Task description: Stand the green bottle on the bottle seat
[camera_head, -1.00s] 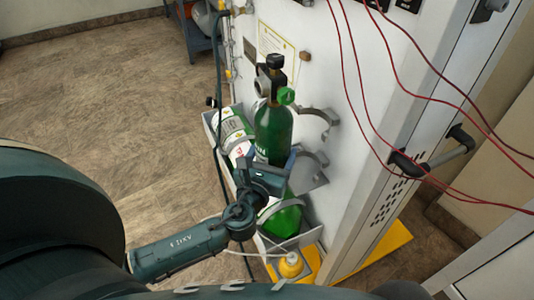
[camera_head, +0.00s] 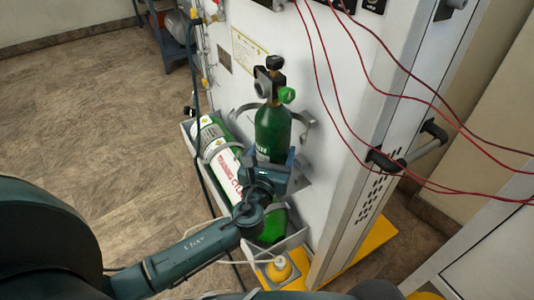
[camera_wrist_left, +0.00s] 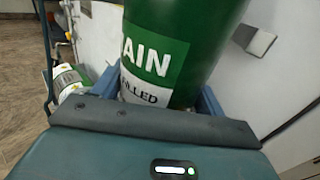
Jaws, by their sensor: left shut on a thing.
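The green bottle (camera_head: 272,130) is upright, with a black valve and a green knob on top. My left gripper (camera_head: 270,168) is shut around its lower body. In the left wrist view the green bottle (camera_wrist_left: 185,50) fills the upper middle, between the two blue fingers, with its white label facing me. The bottle stands close to the white cabinet, in front of a grey curved bracket (camera_head: 303,125). The bottle's bottom and whatever is beneath it are hidden by my gripper and wrist, so I cannot tell whether it rests on a seat. My right gripper is not in view.
A white and green cylinder (camera_head: 222,160) lies slanted in a grey tray (camera_head: 299,236) at the cabinet's foot. A yellow rounded object (camera_head: 279,269) is near the tray's front. Red cables (camera_head: 390,95) hang across the cabinet at right. Open floor lies to the left.

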